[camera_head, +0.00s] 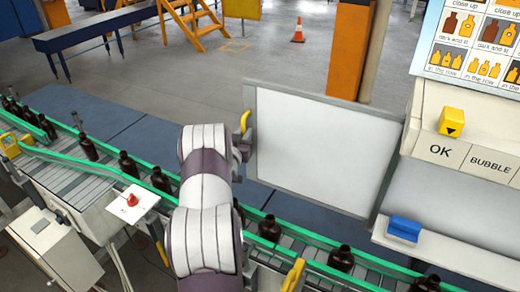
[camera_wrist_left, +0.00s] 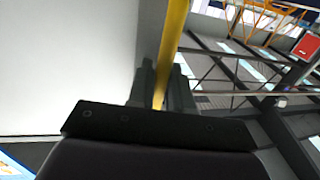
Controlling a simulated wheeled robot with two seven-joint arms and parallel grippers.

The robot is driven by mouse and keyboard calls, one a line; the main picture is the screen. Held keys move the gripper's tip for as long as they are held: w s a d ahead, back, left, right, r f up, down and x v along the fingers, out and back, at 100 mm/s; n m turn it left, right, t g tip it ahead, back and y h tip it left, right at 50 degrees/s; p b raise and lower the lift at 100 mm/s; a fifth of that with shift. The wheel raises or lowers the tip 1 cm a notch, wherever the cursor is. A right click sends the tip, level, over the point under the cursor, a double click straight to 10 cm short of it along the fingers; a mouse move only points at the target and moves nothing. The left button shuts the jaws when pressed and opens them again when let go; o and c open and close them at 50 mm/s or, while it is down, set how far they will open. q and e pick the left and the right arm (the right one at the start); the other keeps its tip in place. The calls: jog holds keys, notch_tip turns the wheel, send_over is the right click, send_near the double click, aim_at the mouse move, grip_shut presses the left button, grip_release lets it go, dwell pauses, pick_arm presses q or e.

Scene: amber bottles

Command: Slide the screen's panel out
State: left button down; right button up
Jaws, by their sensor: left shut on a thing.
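The screen's panel (camera_head: 322,145) is a white board in a grey frame, upright beside the inspection station in the head view. Its white face (camera_wrist_left: 65,65) also fills the left of the left wrist view. A yellow handle (camera_head: 245,121) stands at the panel's left edge; the same handle (camera_wrist_left: 172,45) shows as a yellow bar in the wrist view. My left gripper (camera_head: 243,142) is at that edge, shut on the yellow handle, with its dark fingers (camera_wrist_left: 163,85) on either side of the bar. My right gripper is not in view.
A conveyor with green rails (camera_head: 100,165) carries several amber bottles (camera_head: 269,228) below the panel. The station at right has OK and BUBBLE labels, a yellow block (camera_head: 451,122) and a blue block (camera_head: 404,228). A red button (camera_head: 132,200) sits at left. Open floor lies behind.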

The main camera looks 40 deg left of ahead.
pick_arm(q)
jog(key=a, duration=0.1)
jog(key=a+b, duration=0.1)
jog(key=a, duration=0.1)
jog(key=shift+s+a, duration=0.25)
jog(key=shift+s, duration=0.15)
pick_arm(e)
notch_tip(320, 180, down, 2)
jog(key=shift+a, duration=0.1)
pick_arm(q)
jog(key=c, duration=1.2)
grip_release()
jog(key=shift+c, duration=0.2)
jog(key=shift+s+d+r, duration=0.1)
jog(key=shift+s, duration=0.1)
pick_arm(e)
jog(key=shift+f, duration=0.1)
